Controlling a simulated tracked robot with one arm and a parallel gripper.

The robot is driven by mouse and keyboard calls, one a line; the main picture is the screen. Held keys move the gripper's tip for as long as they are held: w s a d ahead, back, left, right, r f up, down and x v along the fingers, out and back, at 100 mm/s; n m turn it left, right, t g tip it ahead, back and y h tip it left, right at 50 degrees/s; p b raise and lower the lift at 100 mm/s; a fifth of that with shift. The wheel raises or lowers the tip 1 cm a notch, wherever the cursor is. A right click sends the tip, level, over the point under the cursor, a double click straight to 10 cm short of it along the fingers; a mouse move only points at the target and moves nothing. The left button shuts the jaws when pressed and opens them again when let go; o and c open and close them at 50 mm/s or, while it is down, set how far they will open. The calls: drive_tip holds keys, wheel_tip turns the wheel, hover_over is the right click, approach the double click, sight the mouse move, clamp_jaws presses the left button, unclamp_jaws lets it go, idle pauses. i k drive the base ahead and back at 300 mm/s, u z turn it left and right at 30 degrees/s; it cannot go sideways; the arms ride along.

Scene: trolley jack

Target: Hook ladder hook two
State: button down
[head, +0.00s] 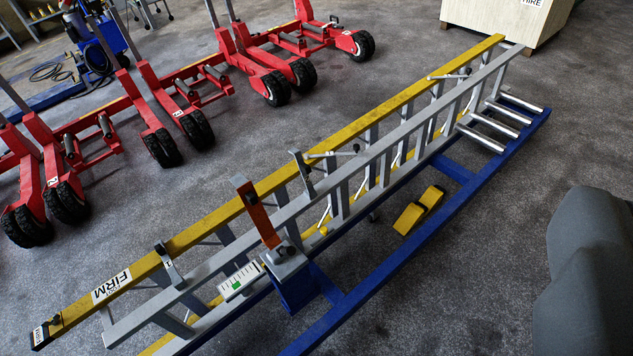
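A long ladder with a yellow rail (200,233) and a grey rail (330,180) lies on a blue frame (440,238), running from lower left to upper right. Grey hook-like brackets sit along it: one near the left end (169,268), one near the middle (302,172) and one toward the far end (452,75). I cannot tell which is hook two. My gripper is not in view.
Red wheeled trolley jacks (185,85) stand at the upper left. A wooden crate (490,20) is at the top right. Yellow wedge-like blocks (418,211) lie beside the ladder. A dark grey rounded shape covers the right edge.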

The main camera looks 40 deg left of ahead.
sight(305, 169)
drive_tip(key=u, duration=0.1)
drive_tip(key=i, duration=0.95)
drive_tip(key=z, duration=0.1)
